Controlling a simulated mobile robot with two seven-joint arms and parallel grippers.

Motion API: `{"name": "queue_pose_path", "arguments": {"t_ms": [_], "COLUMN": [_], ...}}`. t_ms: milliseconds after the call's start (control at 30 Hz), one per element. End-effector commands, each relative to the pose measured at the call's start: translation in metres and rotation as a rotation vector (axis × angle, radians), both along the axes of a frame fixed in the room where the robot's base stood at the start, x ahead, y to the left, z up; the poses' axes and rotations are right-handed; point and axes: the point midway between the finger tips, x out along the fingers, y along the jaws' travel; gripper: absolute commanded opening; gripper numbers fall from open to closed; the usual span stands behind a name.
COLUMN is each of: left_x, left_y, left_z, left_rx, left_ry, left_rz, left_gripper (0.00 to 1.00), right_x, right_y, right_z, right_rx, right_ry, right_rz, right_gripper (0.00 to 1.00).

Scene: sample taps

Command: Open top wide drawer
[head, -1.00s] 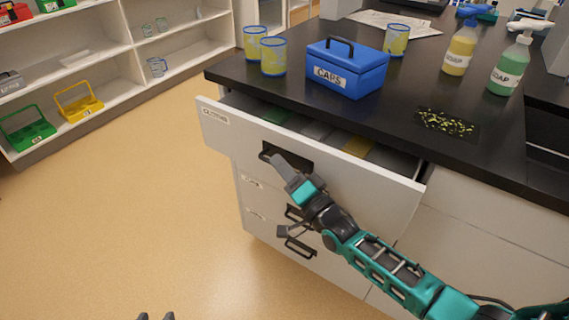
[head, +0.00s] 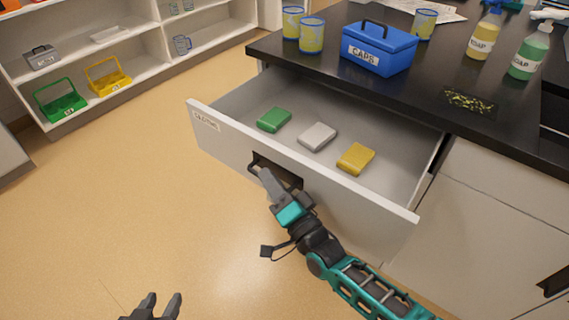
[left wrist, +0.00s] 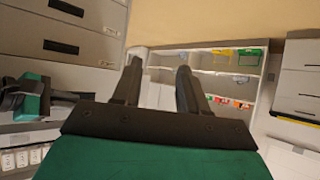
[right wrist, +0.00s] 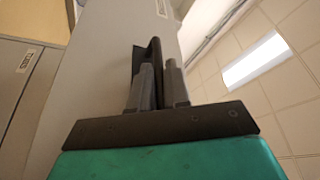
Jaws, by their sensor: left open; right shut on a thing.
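The top wide drawer (head: 215,129) is pulled well out of the counter in the head view. A green box (head: 274,119), a white box (head: 318,136) and a yellow box (head: 355,158) lie in it. My right gripper (head: 264,172) is shut on the drawer's dark handle (head: 290,176). The handle also shows between the fingers in the right wrist view (right wrist: 153,55). My left gripper (head: 158,304) is open and empty, low over the floor at the bottom edge of the head view. Its spread fingers (left wrist: 158,75) also show in the left wrist view.
The black counter top (head: 420,105) holds a blue caps box (head: 378,50), several yellow-patterned cups and two soap bottles. Shelves (head: 140,55) with carriers stand at the back left. The floor (head: 110,190) left of the drawer is clear.

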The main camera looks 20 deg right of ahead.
Motion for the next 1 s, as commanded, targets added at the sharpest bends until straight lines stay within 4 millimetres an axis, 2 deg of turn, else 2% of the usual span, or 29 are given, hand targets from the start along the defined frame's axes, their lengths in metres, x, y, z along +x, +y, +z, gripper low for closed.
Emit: {"name": "queue_pose_path", "arguments": {"t_ms": [100, 300, 533, 867, 900, 1000], "left_x": [-0.002, -0.002, -0.004, -0.005, -0.005, -0.005], "left_y": [0.002, 0.004, 0.006, 0.006, 0.006, 0.006], "left_z": [0.001, 0.004, 0.001, -0.001, -0.001, 0.000], "left_rx": [0.006, 0.008, 0.012, 0.011, 0.010, 0.010], "left_ry": [0.009, 0.001, 0.006, 0.013, 0.013, 0.012], "left_rz": [0.002, 0.006, 0.008, 0.010, 0.011, 0.011], "left_gripper": [0.43, 0.43, 0.43, 0.43, 0.43, 0.43], "right_x": [-0.014, -0.029, -0.034, -0.034, -0.034, -0.034], "right_y": [0.017, 0.036, 0.043, 0.043, 0.043, 0.043], "right_z": [0.001, 0.000, -0.001, -0.001, -0.001, -0.001], "right_rx": [0.001, 0.000, -0.003, -0.003, -0.003, -0.003], "right_ry": [0.004, 0.003, 0.001, 0.001, 0.001, 0.001], "right_rz": [0.000, 0.000, -0.001, -0.001, -0.001, -0.001], "right_gripper": [0.00, 0.00, 0.00, 0.00, 0.19, 0.22]}}
